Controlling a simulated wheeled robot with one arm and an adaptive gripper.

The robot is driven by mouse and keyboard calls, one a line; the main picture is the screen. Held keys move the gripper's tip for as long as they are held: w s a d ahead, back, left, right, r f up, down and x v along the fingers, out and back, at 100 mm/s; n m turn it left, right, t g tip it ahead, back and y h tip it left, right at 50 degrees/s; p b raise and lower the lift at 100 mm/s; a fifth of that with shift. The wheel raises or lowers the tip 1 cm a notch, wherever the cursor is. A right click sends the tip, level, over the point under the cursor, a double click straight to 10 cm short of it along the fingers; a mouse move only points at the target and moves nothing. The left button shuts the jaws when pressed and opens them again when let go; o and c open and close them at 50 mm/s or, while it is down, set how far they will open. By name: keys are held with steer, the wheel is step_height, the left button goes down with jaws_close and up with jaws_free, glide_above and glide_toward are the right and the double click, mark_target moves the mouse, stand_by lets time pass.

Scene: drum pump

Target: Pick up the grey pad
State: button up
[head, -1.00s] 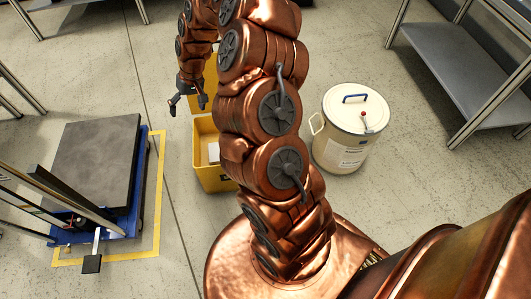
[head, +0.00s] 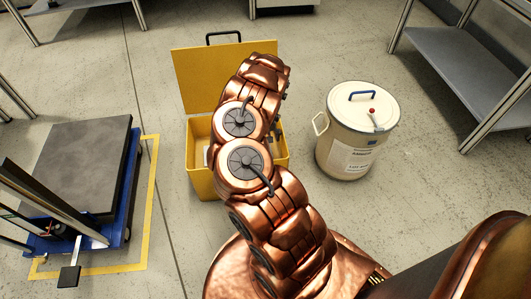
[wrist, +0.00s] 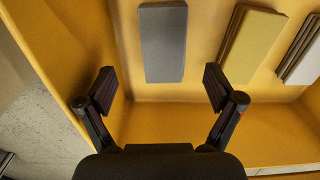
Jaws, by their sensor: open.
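The grey pad (wrist: 163,42) is a flat grey rectangle inside the yellow box, seen in the wrist view at the top centre. My gripper (wrist: 160,88) is open and empty, with its two fingers apart. In the wrist picture the grey pad shows above and between the fingertips, and nothing touches it. In the head view my arm covers the gripper and most of the inside of the yellow box (head: 204,178), so the grey pad cannot be made out there.
A stack of yellow pads (wrist: 252,45) and a stack of white pads (wrist: 301,55) are right of the grey pad. The box's yellow lid (head: 205,75) stands open. A cream drum (head: 350,150) is right of the box. A blue-framed lift cart (head: 128,205) stands left.

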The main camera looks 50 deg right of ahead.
steer(key=f+b, duration=0.1)
steer(key=f, duration=0.1)
steer(key=f+b, duration=0.1)
steer(key=f, duration=0.2)
steer(key=f+b, duration=0.1)
steer(key=f, duration=0.1)
steer(key=shift+a+f+b, duration=0.15)
steer(key=shift+a+b, duration=0.15)
steer(key=shift+b, duration=0.1)
steer(key=c, duration=1)
steer(key=shift+c, duration=0.2)
